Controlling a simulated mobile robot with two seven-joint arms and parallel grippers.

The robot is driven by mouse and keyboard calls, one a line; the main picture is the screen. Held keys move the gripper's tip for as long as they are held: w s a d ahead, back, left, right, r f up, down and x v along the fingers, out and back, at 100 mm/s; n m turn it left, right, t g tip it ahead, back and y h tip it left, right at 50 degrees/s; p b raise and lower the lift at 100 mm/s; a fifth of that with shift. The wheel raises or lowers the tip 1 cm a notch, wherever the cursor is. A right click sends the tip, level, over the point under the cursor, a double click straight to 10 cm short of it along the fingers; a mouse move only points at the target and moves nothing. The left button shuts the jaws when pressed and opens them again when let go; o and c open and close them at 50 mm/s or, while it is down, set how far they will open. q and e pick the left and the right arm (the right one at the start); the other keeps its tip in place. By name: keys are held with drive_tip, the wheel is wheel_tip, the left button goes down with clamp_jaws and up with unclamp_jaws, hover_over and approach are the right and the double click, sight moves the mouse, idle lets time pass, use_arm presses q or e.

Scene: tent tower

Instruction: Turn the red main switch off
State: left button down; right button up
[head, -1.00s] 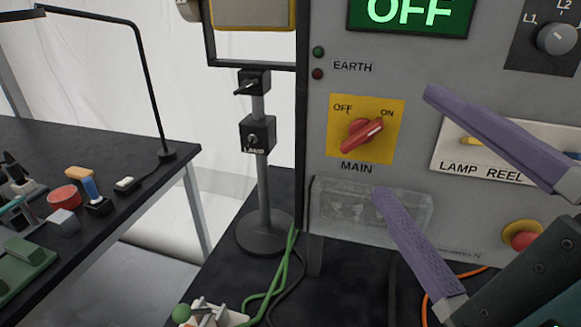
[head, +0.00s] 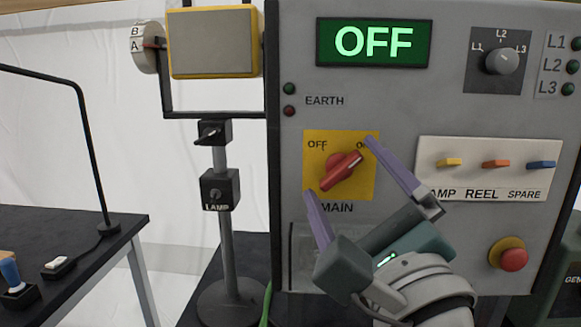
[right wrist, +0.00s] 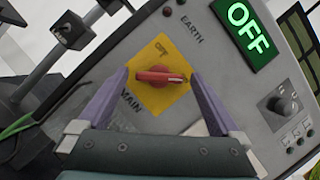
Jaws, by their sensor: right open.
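The red main switch (head: 342,170) is a rotary knob on a yellow plate (head: 313,184) marked OFF and ON, on the grey panel. In the head view its handle slants up to the right, towards ON. My right gripper (head: 338,166) is open, with its purple fingers on either side of the knob. In the right wrist view the knob (right wrist: 160,77) lies between the spread fingers, with gaps on both sides. Whether a fingertip touches the plate I cannot tell. My left gripper is not in view.
A green display (head: 374,43) above reads OFF. A red push button (head: 513,259) sits at lower right, and a label plate with coloured switches (head: 482,184) is right of the gripper. A lamp stand (head: 226,240) stands left of the panel.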

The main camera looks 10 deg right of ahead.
drive_tip(key=shift+w+r, duration=0.1)
drive_tip(key=shift+w, duration=0.3)
drive_tip(key=shift+c, duration=0.4)
drive_tip(key=c, duration=1.2)
